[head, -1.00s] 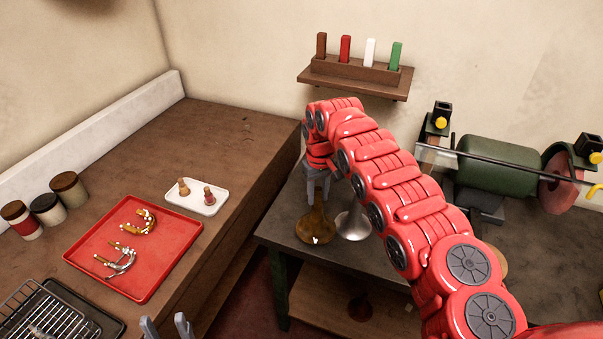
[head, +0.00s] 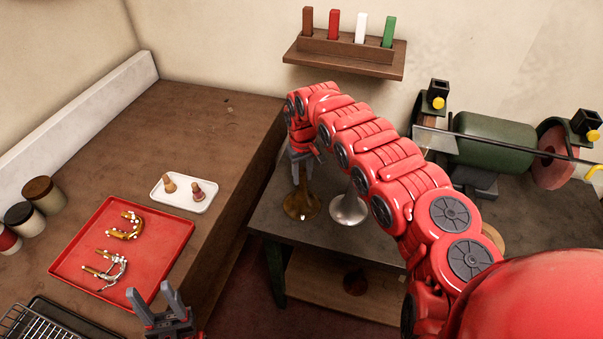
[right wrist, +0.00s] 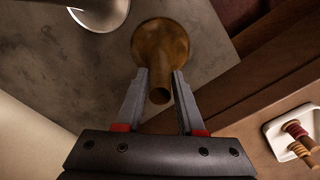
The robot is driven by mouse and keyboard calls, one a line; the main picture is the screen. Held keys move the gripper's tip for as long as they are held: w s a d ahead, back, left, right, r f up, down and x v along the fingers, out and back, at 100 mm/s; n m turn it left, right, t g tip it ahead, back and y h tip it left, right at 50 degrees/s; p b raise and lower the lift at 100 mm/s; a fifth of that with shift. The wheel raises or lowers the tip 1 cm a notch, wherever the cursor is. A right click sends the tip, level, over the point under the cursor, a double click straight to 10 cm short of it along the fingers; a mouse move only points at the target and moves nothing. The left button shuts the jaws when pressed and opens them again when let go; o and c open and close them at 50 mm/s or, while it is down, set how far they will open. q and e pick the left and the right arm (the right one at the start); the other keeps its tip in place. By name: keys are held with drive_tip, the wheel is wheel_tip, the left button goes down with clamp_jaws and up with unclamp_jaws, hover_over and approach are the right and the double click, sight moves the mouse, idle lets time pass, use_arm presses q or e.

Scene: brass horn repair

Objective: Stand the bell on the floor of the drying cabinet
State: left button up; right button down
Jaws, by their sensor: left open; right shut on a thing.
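A brass bell (head: 301,205) is upright with its flare down at the left of the grey bench (head: 330,238). My right gripper (head: 301,172) is shut on its narrow upper tube. In the right wrist view the bell (right wrist: 160,45) sits between the fingers of this gripper (right wrist: 160,80). I cannot tell whether its rim touches the bench. A silver bell (head: 348,209) stands beside it to the right, also in the right wrist view (right wrist: 98,12). My left gripper (head: 151,292) is open and empty at the bottom left, near the red tray. I see no drying cabinet.
The brown counter (head: 205,115) holds a red tray (head: 85,278) with two small horn parts, a white dish (head: 180,203) with two small pieces, several jars (head: 42,193) and a wire rack (head: 28,325). A green-drummed machine (head: 495,147) stands right. A wall shelf (head: 345,57) hangs behind.

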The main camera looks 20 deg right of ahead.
drive_tip(key=c, duration=1)
unclamp_jaws()
drive_tip(key=shift+f, duration=0.2)
drive_tip(key=o, duration=0.5)
drive_tip(key=shift+w+a, duration=0.1)
drive_tip(key=shift+w, duration=0.05)
